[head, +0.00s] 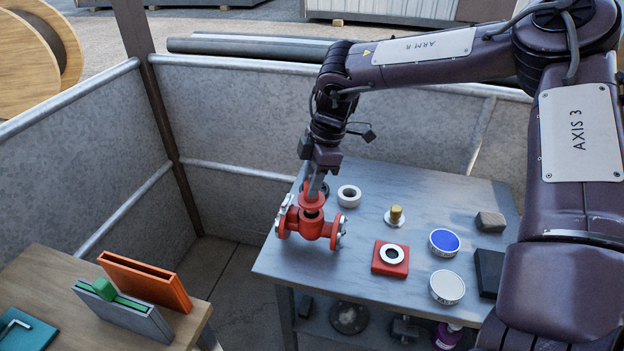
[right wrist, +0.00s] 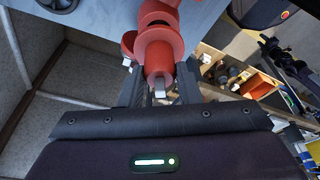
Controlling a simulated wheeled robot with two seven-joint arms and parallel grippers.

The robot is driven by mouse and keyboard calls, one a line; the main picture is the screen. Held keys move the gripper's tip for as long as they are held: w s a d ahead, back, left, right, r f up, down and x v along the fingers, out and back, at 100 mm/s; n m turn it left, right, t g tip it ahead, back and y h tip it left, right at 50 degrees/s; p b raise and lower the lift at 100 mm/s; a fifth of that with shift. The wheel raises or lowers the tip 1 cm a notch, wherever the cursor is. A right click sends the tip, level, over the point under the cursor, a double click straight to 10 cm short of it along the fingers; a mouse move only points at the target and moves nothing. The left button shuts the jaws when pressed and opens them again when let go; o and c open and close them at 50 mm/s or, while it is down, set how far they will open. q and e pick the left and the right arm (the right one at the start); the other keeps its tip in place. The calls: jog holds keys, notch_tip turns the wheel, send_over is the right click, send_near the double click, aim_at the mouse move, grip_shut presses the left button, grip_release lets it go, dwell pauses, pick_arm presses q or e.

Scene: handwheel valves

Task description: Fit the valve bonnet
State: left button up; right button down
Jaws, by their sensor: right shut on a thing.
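The red valve body (head: 310,228), with a flange at each side, stands on the grey-blue table (head: 345,275) near its left edge. My right gripper (head: 317,187) points down above it, shut on the red bonnet (head: 312,201). The bonnet is over the top opening of the body; I cannot tell whether they touch. In the right wrist view, the bonnet (right wrist: 158,55) sits between the two fingers (right wrist: 159,90), and red valve parts lie beyond it. My left gripper is out of view.
On the table are a white ring (head: 349,195), a brass-topped part (head: 396,215), a red block with a white ring (head: 389,264), a blue-topped tin (head: 444,241), a white-topped tin (head: 447,287) and a dark box (head: 488,272). A wooden bench (head: 50,275) stands left; grey panels surround the back.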

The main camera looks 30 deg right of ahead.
jog(key=shift+d+b+x, duration=0.2)
jog(key=shift+b+x, duration=0.65)
jog(key=shift+d+b+x, duration=0.2)
jog(key=shift+b+x, duration=0.6)
jog(key=shift+x, duration=0.1)
jog(key=c, duration=1)
grip_release()
jog(key=shift+s, duration=0.15)
jog(key=shift+o, duration=0.2)
jog(key=shift+f, duration=0.1)
jog(key=v, duration=0.8)
jog(key=shift+b, duration=0.4)
jog(key=shift+f, duration=0.1)
